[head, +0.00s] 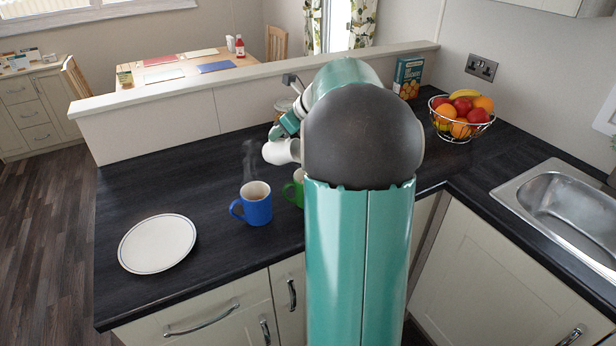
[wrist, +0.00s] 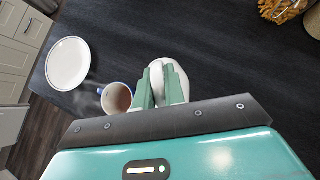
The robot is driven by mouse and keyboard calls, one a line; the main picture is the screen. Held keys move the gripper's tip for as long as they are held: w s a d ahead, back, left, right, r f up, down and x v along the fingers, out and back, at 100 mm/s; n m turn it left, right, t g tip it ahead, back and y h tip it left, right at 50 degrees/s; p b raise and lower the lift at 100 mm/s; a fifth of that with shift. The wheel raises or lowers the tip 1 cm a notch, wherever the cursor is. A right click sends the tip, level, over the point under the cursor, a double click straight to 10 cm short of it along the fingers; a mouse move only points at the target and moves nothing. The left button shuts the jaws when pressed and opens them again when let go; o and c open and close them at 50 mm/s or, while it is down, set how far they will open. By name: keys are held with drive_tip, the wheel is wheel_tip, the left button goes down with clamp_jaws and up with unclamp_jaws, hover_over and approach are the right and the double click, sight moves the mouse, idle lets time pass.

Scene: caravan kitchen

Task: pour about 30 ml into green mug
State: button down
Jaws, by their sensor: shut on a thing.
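A white vessel (head: 281,152) is held by my gripper (head: 284,128) above the counter; its tilt and contents cannot be told. In the wrist view the two green fingers of my gripper (wrist: 160,88) are shut on the white vessel (wrist: 184,82). The green mug (head: 295,188) stands on the counter below the vessel in the head view, mostly hidden by my arm. It is not seen in the wrist view. A blue mug (head: 256,206) with a dark drink and rising steam stands left of it; it also shows in the wrist view (wrist: 113,98).
A white plate (head: 157,243) lies at the counter's left; the dark counter (head: 150,180) around it is clear. A glass jar (head: 284,104), a cracker box (head: 408,77) and a fruit bowl (head: 462,130) stand farther back. A sink (head: 565,210) is at the right.

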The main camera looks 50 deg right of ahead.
drive_tip(key=shift+w, duration=0.1)
drive_tip(key=shift+w+a+f, duration=0.1)
drive_tip(key=shift+w+a, duration=0.1)
drive_tip(key=shift+w, duration=0.1)
drive_tip(key=shift+w+a+g+h, duration=0.25)
drive_tip(key=shift+w+g+h, duration=0.15)
drive_tip(key=shift+w+g, duration=0.55)
drive_tip(key=shift+s+r+g+h, duration=0.1)
drive_tip(key=shift+r+g+h, duration=0.15)
drive_tip(key=shift+g, duration=0.9)
drive_tip(key=shift+w+a+f+g+h, duration=0.15)
drive_tip(key=shift+w+g+h, duration=0.1)
drive_tip(key=shift+w+g, duration=0.25)
drive_tip(key=shift+f+g, duration=0.1)
drive_tip(key=shift+g, duration=0.3)
drive_tip(key=shift+s, duration=0.1)
